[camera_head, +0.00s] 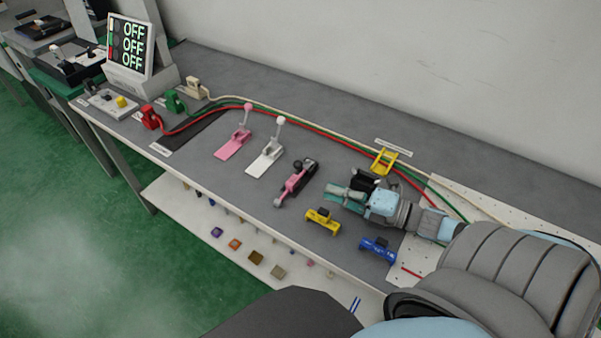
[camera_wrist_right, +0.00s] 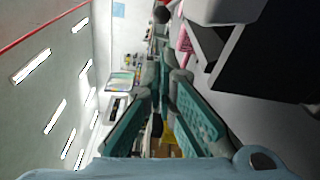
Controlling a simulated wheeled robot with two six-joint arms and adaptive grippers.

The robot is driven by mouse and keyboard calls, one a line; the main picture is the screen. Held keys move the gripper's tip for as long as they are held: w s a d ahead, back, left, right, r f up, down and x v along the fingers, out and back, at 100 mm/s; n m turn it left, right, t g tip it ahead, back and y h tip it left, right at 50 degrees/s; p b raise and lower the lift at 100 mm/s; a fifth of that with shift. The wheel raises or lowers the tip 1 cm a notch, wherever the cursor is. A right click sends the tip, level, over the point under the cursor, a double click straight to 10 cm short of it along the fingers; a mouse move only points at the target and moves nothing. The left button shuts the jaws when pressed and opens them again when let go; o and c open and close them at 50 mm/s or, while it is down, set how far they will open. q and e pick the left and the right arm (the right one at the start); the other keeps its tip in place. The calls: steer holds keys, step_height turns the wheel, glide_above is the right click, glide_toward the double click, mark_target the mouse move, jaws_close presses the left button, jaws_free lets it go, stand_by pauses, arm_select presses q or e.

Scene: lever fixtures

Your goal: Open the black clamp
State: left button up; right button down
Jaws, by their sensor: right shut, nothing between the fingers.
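A black fixture (camera_head: 366,179), seemingly the black clamp, stands on the grey bench in the head view, just behind my right gripper and partly hidden by it. I cannot tell the position of its lever. My right gripper (camera_head: 338,194) is shut and empty above the bench, its fingers pointing left, beside the black fixture. Whether it touches the fixture cannot be told. In the right wrist view its teal-padded fingers (camera_wrist_right: 164,68) show close up. My left gripper is not in view.
Left of my gripper stand a pink-and-black clamp (camera_head: 297,180), a white lever (camera_head: 268,155) and a pink lever (camera_head: 236,143). A yellow fixture (camera_head: 322,221) and blue fixture (camera_head: 377,249) sit at the front edge. A yellow bracket (camera_head: 384,160) and cables lie behind.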

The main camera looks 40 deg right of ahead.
mark_target(303, 163)
steer(key=shift+w, duration=0.1)
steer(key=b+x, duration=0.3)
steer(key=x, duration=0.2)
steer(key=shift+a+f, duration=0.1)
steer(key=b+x, duration=0.1)
steer(key=x, duration=0.3)
steer(key=shift+r, duration=0.25)
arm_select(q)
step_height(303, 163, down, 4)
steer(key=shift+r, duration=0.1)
arm_select(e)
steer(key=shift+w+a, duration=0.15)
steer(key=shift+w, duration=0.2)
steer(key=r+m+p, duration=0.1)
steer(key=d+r+m+p, duration=0.1)
steer(key=m+p, duration=0.1)
steer(key=d+r+m+p, duration=0.1)
steer(key=r, duration=0.1)
steer(key=shift+w+t, duration=0.3)
steer(key=shift+w+d+f+m, duration=0.1)
steer(key=shift+d+m, duration=0.1)
steer(key=shift+m, duration=0.3)
steer(key=shift+f, duration=0.1)
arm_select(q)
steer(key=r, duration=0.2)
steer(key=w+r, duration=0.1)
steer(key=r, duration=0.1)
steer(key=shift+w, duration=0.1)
